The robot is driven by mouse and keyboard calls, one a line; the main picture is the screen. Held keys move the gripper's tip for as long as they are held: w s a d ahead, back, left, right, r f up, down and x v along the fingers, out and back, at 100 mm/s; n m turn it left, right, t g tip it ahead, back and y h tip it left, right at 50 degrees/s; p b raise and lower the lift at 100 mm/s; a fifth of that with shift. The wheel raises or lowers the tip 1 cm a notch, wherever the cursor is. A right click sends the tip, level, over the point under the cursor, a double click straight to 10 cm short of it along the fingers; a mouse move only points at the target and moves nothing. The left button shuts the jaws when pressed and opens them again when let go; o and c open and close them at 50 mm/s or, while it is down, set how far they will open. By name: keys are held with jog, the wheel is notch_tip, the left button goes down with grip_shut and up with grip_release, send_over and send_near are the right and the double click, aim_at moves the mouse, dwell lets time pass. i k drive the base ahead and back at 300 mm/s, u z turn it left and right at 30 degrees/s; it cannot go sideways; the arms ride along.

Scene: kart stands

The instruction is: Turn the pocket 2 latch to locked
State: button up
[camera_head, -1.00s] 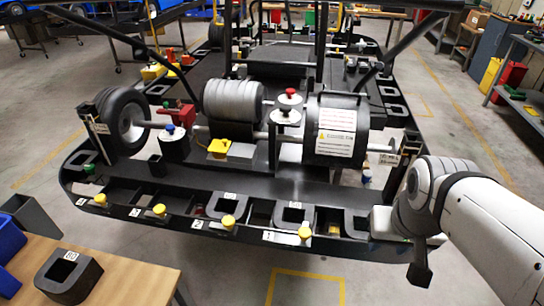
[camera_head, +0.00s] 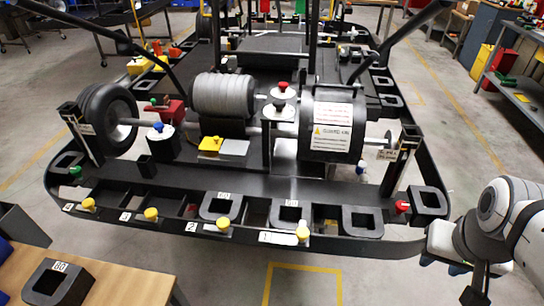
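The kart's dark front rail carries a row of yellow knobs with small white number labels. The label that looks like 2 (camera_head: 191,226) sits just left of a yellow knob (camera_head: 223,223), which I take as the pocket 2 latch. Its exact turn is too small to read. The pocket behind it holds a black square-holed block (camera_head: 221,206). My gripper (camera_head: 455,265) is at the lower right, off the kart's right front corner and well away from that knob. Its fingers are partly hidden and cut by the frame, so its opening does not show.
Other yellow knobs (camera_head: 151,214) line the rail, with a red knob (camera_head: 402,207) near the right corner and a green one (camera_head: 75,171) at the left. A wooden table (camera_head: 130,283) with a black block (camera_head: 58,284) stands at lower left. The floor before the rail is clear.

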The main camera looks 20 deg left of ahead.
aim_at(223, 226)
jog(key=z, duration=0.1)
jog(key=k, duration=0.8)
jog(key=u, duration=0.75)
jog(key=i, duration=1)
jog(key=u, duration=0.05)
